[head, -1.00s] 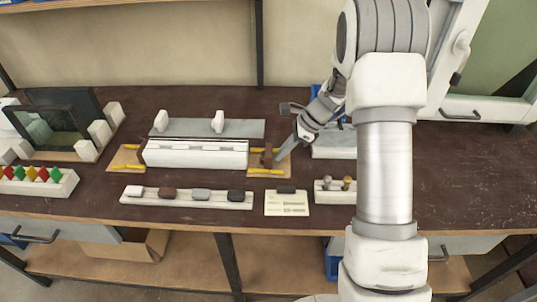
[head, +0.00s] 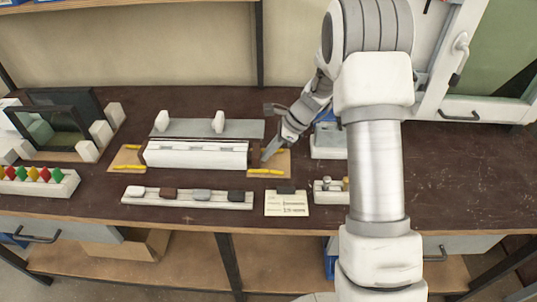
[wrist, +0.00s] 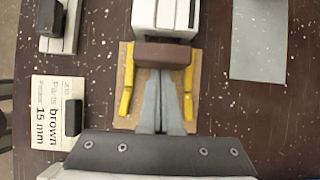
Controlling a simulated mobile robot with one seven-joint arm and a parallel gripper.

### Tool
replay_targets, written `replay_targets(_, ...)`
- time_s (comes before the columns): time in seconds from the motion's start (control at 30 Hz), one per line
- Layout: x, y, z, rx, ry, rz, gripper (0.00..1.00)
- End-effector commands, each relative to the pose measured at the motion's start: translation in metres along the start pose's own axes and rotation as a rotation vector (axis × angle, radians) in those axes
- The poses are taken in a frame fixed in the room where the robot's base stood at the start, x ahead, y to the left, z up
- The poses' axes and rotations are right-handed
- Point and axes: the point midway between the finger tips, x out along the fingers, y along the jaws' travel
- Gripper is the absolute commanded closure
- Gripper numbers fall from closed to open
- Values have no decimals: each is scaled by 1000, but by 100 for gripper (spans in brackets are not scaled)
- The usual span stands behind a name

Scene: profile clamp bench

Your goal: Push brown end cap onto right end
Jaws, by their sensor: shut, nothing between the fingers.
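The white profile (head: 196,154) lies in the clamp on the bench, its right end over a tan board with yellow strips. The brown end cap (wrist: 165,55) sits across that end in the wrist view, in line with it and with no clear gap. In the head view the cap (head: 254,158) is small and partly behind my gripper. My gripper (wrist: 161,73) is shut with nothing between its fingers. Its fingertips are right at the cap's outer face and appear to touch it. The exact seating depth cannot be seen.
The two yellow strips (wrist: 127,85) flank my fingers. A rack (head: 215,202) with white, brown, grey and black caps stands in front. A card (head: 287,208) reading "brown" and "15 mm" lies beside it. A grey plate (head: 245,128) is behind the profile.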

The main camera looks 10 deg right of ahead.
Motion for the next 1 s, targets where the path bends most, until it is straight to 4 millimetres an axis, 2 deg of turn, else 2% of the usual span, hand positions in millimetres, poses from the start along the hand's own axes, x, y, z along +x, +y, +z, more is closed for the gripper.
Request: replay_targets(1.0, 7, 0, 11, 0, -1, 1, 100)
